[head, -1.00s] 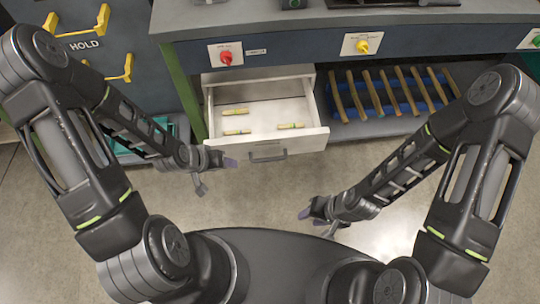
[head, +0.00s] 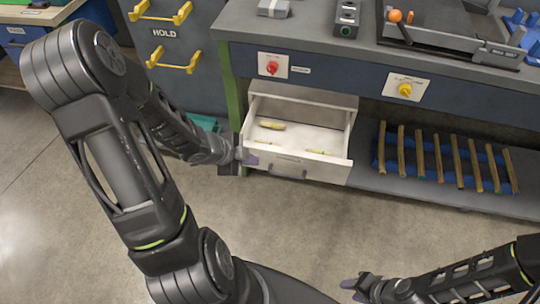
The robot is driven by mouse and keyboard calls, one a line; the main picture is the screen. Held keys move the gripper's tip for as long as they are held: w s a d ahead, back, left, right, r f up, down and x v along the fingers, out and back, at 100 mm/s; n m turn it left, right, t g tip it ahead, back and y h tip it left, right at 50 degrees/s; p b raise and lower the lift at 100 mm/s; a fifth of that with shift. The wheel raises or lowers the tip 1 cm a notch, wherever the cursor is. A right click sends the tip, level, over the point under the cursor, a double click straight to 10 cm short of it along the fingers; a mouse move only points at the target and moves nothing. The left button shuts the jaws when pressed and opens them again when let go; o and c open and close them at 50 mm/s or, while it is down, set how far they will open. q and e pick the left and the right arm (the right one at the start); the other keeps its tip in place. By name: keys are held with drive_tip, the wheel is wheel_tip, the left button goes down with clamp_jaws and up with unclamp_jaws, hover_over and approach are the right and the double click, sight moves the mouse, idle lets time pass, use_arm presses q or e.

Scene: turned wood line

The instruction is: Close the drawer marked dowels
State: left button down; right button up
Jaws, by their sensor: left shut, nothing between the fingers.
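A white drawer (head: 330,174) stands pulled out under the bench, with a grey handle on its front. Several short wooden pieces (head: 272,126) lie inside it. No dowels label is readable on it. My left gripper (head: 243,160) is shut and empty at the left end of the drawer front, close to it; I cannot tell whether it touches. My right gripper (head: 352,286) is low in the picture, in front of the drawer and apart from it; its jaw opening is not clear.
A shelf right of the drawer holds a blue rack with several wooden strips (head: 437,158). A blue cabinet marked HOLD (head: 163,33) with yellow handles stands at left. The bench top (head: 300,38) carries machinery. The floor in front of the drawer is clear.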

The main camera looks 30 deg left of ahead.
use_arm(q)
drive_tip(key=b, duration=0.7)
approach(278, 156)
wheel_tip(278, 156, down, 5)
drive_tip(key=s+d, duration=0.1)
drive_tip(key=d, duration=0.1)
drive_tip(key=w, duration=0.1)
drive_tip(key=w+p, duration=0.1)
drive_tip(key=r+p, duration=0.1)
drive_tip(key=shift+w+a, duration=0.35)
drive_tip(key=shift+w, duration=0.05)
drive_tip(key=shift+w+a+f, duration=0.1)
drive_tip(key=shift+w, duration=0.3)
drive_tip(key=shift+w, duration=0.1)
